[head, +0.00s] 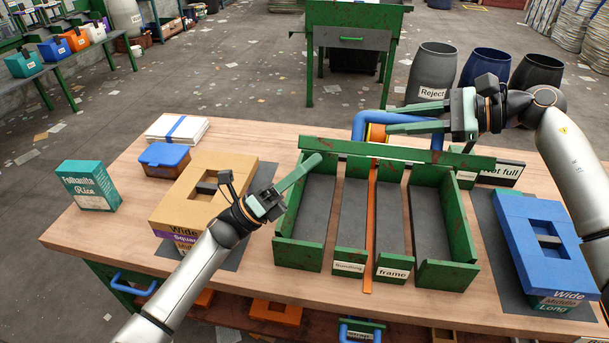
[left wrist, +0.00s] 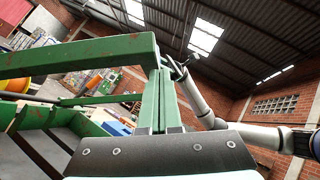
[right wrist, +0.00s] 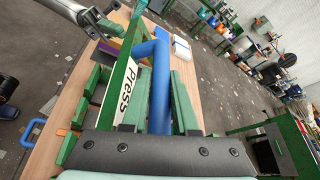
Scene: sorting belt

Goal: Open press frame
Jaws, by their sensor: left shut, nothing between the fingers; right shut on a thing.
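The green press frame (head: 452,235) stands on the table with dark channels between green walls. Its rusty green bar (head: 330,150) runs across the back and bears a "Press" label (right wrist: 124,92) in the right wrist view. A blue handle (head: 357,125) is joined to the bar; it also shows in the right wrist view (right wrist: 160,85). My right gripper (head: 388,120) is shut on the blue handle. My left gripper (head: 318,158) is shut and empty, its tips close to the bar's left end; whether they touch is unclear. It also shows in the left wrist view (left wrist: 160,75).
An orange strap (head: 369,240) runs along the frame's middle. Stacked brown boxes (head: 235,175) stand left and blue boxes (head: 540,240) right. A teal box (head: 88,187), blue-lidded box (head: 165,160) and white stack (head: 178,130) lie farther left. Barrels (head: 432,75) stand behind the table.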

